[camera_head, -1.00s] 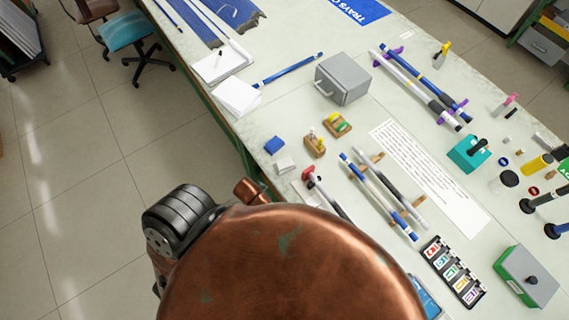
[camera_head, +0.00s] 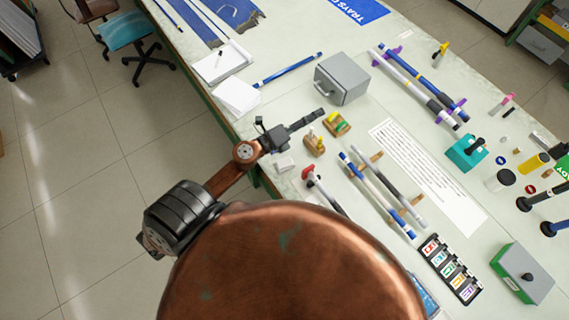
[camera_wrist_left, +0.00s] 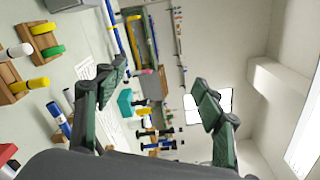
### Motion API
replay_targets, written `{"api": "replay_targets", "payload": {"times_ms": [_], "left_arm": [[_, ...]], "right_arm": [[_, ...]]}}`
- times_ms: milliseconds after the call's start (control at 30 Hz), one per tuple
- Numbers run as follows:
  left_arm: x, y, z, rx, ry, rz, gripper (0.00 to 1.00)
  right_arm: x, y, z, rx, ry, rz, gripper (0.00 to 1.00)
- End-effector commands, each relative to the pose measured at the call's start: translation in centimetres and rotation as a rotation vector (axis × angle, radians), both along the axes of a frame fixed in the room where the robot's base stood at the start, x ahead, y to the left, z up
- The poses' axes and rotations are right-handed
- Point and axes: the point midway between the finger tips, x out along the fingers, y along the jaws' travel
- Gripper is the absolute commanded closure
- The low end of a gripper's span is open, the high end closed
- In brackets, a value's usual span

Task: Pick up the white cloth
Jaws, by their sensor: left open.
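The white cloth (camera_head: 284,163) is a small, pale folded pad lying near the left edge of the workbench in the head view. My left gripper (camera_head: 308,121) is above the bench, just beyond the cloth, with its fingers pointing away toward the upper right. It is open and empty; in the left wrist view its two dark green fingers (camera_wrist_left: 160,85) stand wide apart with nothing between them. I cannot make out the cloth in the left wrist view. My right gripper is not in view.
Wooden blocks with yellow and green parts (camera_head: 337,124) stand close to the left gripper. A red-headed tool (camera_head: 308,172) lies right of the cloth, and rods (camera_head: 380,190) rest on supports farther right. A grey box (camera_head: 342,79) stands behind.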

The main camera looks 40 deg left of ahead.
Motion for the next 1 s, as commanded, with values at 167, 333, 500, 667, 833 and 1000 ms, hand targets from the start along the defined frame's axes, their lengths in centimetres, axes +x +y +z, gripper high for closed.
{"api": "replay_targets", "payload": {"times_ms": [167, 333, 500, 667, 833, 1000], "left_arm": [[-2.9, -5.1, -8.1, 0.582, 0.113, -0.394, 0.37], [-7.0, -1.0, -17.1, 1.012, 0.341, -0.651, 0.37], [-9.9, 4.7, -21.2, 1.237, 0.534, -0.77, 0.37], [-10.7, 6.7, -22.7, 1.297, 0.604, -0.8, 0.37], [-10.1, 6.4, -24.4, 1.296, 0.607, -0.803, 0.37], [-9.3, 6.3, -26.0, 1.293, 0.607, -0.802, 0.37]], "right_arm": [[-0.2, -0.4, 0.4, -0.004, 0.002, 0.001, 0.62], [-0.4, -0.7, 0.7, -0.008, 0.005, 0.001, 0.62], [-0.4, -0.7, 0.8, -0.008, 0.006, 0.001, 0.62], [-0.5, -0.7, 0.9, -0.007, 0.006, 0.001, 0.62], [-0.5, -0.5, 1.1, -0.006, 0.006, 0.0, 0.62], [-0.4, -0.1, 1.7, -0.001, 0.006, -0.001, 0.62]]}}
